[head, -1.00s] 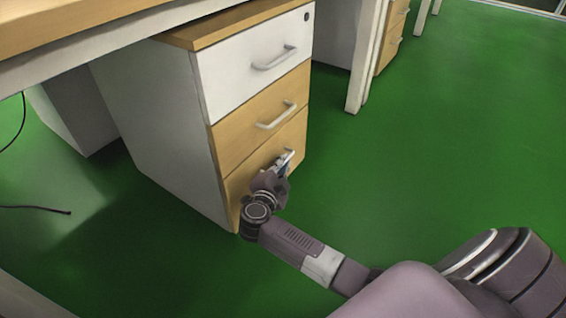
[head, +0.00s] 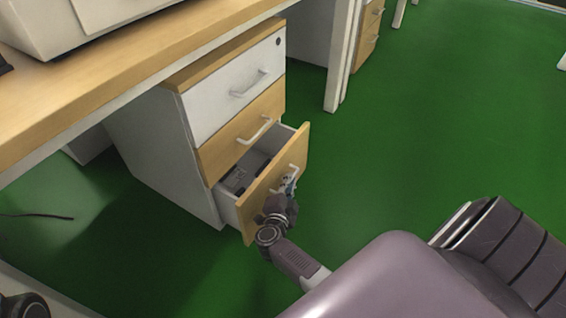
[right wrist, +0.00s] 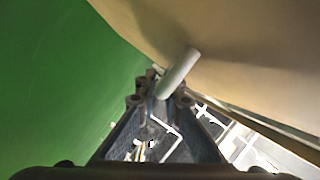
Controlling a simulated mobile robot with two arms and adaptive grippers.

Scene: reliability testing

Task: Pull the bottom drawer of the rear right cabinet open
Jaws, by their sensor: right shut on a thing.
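The cabinet (head: 165,150) stands under a desk in the head view, with a white top drawer, a wood-coloured middle drawer (head: 240,135) and a wood-coloured bottom drawer (head: 262,193). The bottom drawer stands partly open, and dark items show inside it. My right gripper (head: 287,184) is at its front, shut on the drawer's handle. In the right wrist view the pale handle bar (right wrist: 178,73) sits between the fingertips (right wrist: 160,92) against the drawer front (right wrist: 225,50). The middle and top drawers are shut.
The desk top (head: 110,80) overhangs the cabinet, with a white device (head: 70,25) on it. A white desk leg (head: 340,60) and another cabinet (head: 368,35) stand behind. The green floor (head: 430,130) to the right is clear. A black cable (head: 35,215) lies at the left.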

